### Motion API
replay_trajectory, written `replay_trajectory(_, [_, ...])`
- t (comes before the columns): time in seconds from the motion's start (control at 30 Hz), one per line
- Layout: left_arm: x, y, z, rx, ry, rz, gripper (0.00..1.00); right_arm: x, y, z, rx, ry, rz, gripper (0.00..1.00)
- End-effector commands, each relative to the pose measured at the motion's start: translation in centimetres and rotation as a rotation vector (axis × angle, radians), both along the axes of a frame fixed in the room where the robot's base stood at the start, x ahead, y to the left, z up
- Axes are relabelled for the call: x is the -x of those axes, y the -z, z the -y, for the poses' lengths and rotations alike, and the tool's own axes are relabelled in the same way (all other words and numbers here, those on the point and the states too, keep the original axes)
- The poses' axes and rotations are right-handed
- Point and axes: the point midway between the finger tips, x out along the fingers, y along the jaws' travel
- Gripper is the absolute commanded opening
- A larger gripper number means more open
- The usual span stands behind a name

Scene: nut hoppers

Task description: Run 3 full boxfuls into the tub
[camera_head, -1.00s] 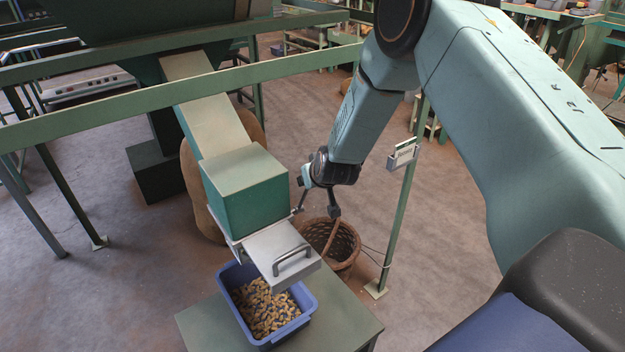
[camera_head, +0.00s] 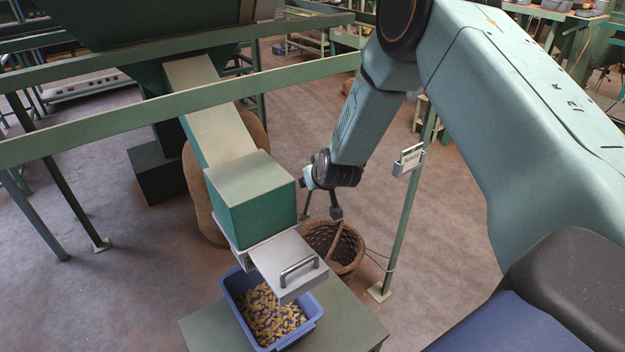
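The blue tub (camera_head: 311,327) stands on a small green table under the chute's end and holds a broad layer of nuts (camera_head: 268,315). The green box (camera_head: 250,205) sits at the lower end of the sloping chute (camera_head: 215,128). A metal slide plate with a bar handle (camera_head: 299,269) sticks out from the box over part of the tub. My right gripper (camera_head: 321,216) hangs to the right of the box, its two fingers spread and empty, apart from the handle. My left gripper is out of view.
A wicker basket (camera_head: 347,250) is on the floor behind the table (camera_head: 345,318). A green rail (camera_head: 120,118) crosses above the chute. A sack (camera_head: 195,195) stands behind the chute.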

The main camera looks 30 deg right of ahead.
Motion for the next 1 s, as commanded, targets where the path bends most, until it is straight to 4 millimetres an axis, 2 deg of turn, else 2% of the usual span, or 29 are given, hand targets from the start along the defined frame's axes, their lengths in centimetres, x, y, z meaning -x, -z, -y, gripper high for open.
replay_trajectory(0.03, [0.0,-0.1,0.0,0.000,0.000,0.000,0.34,-0.7,-0.9,0.1,0.007,-0.002,0.021,0.00])
replay_trajectory(0.07, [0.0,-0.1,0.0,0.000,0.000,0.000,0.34,-0.7,-0.9,0.1,0.007,-0.002,0.022,0.26])
replay_trajectory(0.37, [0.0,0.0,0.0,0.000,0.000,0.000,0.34,-0.5,-0.5,0.0,0.004,-0.001,0.011,0.52])
replay_trajectory(0.77, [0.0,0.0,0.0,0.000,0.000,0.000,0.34,-0.2,-0.6,-0.1,0.001,0.000,0.007,0.53])
replay_trajectory(1.0, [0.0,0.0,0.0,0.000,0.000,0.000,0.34,2.1,-2.9,-0.6,-0.001,0.001,0.008,0.53])
